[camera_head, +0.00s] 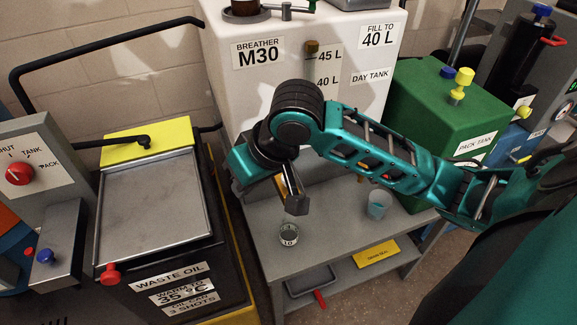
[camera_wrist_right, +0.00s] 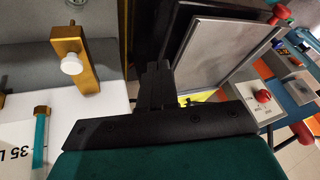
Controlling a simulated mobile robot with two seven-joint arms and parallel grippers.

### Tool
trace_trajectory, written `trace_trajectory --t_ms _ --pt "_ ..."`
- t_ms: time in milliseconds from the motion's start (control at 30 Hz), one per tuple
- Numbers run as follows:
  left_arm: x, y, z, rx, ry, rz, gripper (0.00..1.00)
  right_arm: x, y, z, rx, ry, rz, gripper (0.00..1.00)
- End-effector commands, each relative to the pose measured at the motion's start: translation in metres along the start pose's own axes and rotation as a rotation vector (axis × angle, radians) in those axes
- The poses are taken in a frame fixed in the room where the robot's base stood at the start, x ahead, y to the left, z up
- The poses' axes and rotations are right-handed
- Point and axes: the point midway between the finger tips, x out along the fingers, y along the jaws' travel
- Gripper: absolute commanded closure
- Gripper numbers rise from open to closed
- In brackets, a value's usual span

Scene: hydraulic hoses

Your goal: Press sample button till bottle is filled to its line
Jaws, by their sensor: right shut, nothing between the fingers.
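The white round button (camera_wrist_right: 71,64) sits on a brass block (camera_wrist_right: 88,62) in the right wrist view. A bit of brass (camera_head: 360,178) shows in the head view, partly behind my arm. A clear cup-like bottle with pale blue contents (camera_head: 377,207) stands on the grey bench; I cannot make out its line or level. A glass rim (camera_wrist_right: 77,3), probably the bottle's, shows at the wrist view's top edge. My right gripper (camera_head: 297,203) is shut and empty, pointing down over the bench, apart from button and bottle. Its fingers (camera_wrist_right: 155,78) also show in the wrist view. My left gripper is out of view.
The white day tank (camera_head: 365,75) stands behind the bench (camera_head: 330,228). A small round item marked 10 (camera_head: 288,235) lies near the front. The waste oil cart (camera_head: 155,205) is at left, the green pack tank (camera_head: 435,115) at right.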

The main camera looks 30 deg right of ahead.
Motion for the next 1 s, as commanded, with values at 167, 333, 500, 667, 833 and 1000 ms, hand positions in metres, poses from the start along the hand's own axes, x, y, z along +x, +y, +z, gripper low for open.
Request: trace_trajectory --t_ms 167,333,500,667,833,1000 --pt "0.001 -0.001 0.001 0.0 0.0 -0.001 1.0 -0.036 0.023 -0.018 0.066 -0.047 0.109 1.0" --pt "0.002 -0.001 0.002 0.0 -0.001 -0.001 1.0 -0.072 0.047 -0.026 0.16 -0.083 0.221 1.0" --pt "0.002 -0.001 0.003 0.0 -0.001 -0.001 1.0 -0.101 0.064 -0.029 0.245 -0.101 0.303 1.0" --pt "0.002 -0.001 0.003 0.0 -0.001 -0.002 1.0 -0.113 0.071 -0.029 0.286 -0.109 0.34 1.0" --pt "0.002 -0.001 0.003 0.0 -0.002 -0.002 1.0 -0.115 0.072 -0.029 0.295 -0.112 0.346 1.0" --pt "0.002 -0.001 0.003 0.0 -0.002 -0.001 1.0 -0.115 0.072 -0.029 0.294 -0.112 0.345 1.0"
